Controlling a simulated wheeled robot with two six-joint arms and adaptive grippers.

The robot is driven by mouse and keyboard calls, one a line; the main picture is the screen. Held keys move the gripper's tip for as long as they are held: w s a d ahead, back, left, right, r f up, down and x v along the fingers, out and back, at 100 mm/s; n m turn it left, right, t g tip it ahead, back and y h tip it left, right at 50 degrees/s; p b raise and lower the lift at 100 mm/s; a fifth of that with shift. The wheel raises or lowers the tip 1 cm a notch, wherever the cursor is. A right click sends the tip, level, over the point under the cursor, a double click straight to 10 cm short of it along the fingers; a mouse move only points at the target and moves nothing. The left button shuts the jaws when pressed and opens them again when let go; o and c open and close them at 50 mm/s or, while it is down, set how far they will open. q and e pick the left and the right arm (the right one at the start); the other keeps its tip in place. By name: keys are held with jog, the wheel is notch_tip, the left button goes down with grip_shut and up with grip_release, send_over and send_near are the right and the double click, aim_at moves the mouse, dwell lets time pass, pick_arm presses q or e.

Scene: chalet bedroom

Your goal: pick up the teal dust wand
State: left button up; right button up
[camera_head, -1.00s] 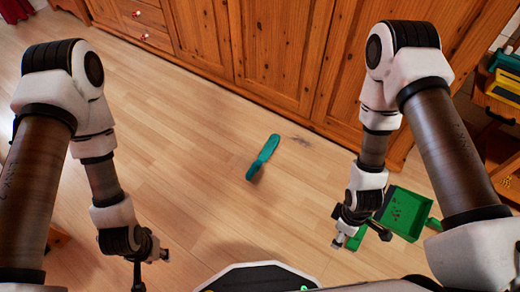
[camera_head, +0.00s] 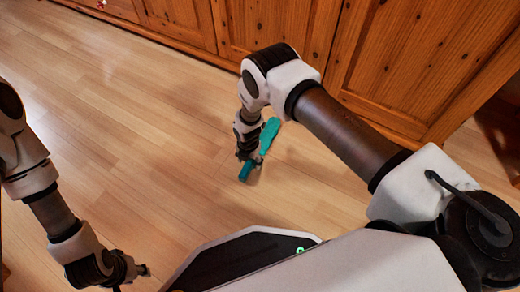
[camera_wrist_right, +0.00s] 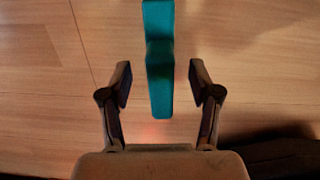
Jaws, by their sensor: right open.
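The teal dust wand (camera_head: 269,137) is near the middle of the head view, over the wooden floor. My right gripper (camera_head: 249,160) is right at it and partly hides it. In the right wrist view the wand (camera_wrist_right: 159,60) runs down between the two fingers of my right gripper (camera_wrist_right: 160,84). The fingers are apart, with a gap on each side of the wand. My left gripper (camera_head: 133,276) is at the lower left of the head view, well away from the wand; its fingers are too small and dark to read.
A wooden cabinet (camera_head: 270,25) runs along the back. The plank floor (camera_head: 150,110) around the wand is clear. A dark patch lies at the lower right of the right wrist view.

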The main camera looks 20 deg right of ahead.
notch_tip(320, 180, down, 4)
jog(key=b, duration=0.2)
jog(key=shift+w+d+f+b, duration=0.1)
jog(key=shift+f+b, duration=0.15)
jog(key=shift+b, duration=0.15)
jog(key=shift+r, duration=0.2)
grip_shut()
